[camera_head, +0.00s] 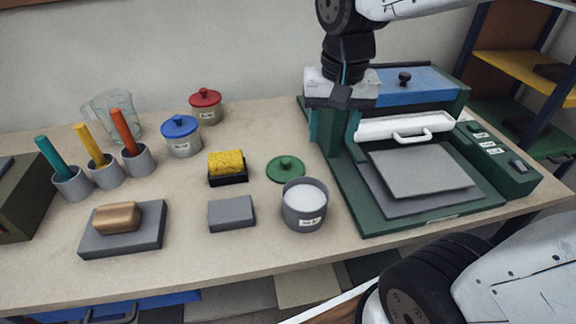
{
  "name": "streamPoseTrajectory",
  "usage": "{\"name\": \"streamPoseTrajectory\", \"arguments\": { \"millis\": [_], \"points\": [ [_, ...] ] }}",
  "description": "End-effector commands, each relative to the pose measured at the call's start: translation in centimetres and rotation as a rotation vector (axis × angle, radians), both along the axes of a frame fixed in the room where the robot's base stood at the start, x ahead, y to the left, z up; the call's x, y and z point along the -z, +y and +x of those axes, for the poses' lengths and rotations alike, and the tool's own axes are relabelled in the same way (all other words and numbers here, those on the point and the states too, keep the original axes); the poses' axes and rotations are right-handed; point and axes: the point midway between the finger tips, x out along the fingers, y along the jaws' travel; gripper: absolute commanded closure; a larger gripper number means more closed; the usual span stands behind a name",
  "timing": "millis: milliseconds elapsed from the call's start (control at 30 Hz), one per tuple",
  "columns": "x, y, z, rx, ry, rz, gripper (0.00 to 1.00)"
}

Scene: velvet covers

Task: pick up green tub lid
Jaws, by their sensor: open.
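The green tub lid (287,169) is a round disc with a small knob on top. It lies flat on the table, just behind a grey tub (305,206). The tub is uncovered and shows white contents. My gripper (337,121) hangs over the green machine, to the right of the lid and above it in the picture. It is open, with its fingers pointing down and apart from the lid. Whether anything is between the fingers is hard to see.
A yellow sponge (226,163) on a dark holder and a grey block (231,213) are left of the lid. Red-lidded (205,106) and blue-lidded (181,136) tubs stand farther back. The green machine (345,200) stands close on the right. Bare table lies behind the lid.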

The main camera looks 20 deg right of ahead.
Motion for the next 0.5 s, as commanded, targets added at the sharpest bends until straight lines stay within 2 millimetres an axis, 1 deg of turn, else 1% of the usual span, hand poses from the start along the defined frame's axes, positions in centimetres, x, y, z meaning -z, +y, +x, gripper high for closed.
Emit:
{"name": "streamPoseTrajectory", "arguments": {
  "millis": [33, 67, 100, 200, 333, 400, 500],
  "points": [
    [0.9, 0.3, 2.2, 0.061, 0.018, 0.004, 0.49],
    [1.4, 0.5, 3.4, 0.103, 0.023, 0.006, 0.49],
    [2.1, 0.7, 5.1, 0.16, 0.029, 0.009, 0.49],
    [4.3, 1.3, 8.9, 0.295, 0.044, 0.014, 0.49],
    [7.3, 2.0, 12.8, 0.443, 0.059, 0.018, 0.49],
    [8.7, 2.3, 14.3, 0.503, 0.064, 0.019, 0.49],
    [10.1, 2.6, 15.7, 0.563, 0.067, 0.02, 0.49]
  ]
}}
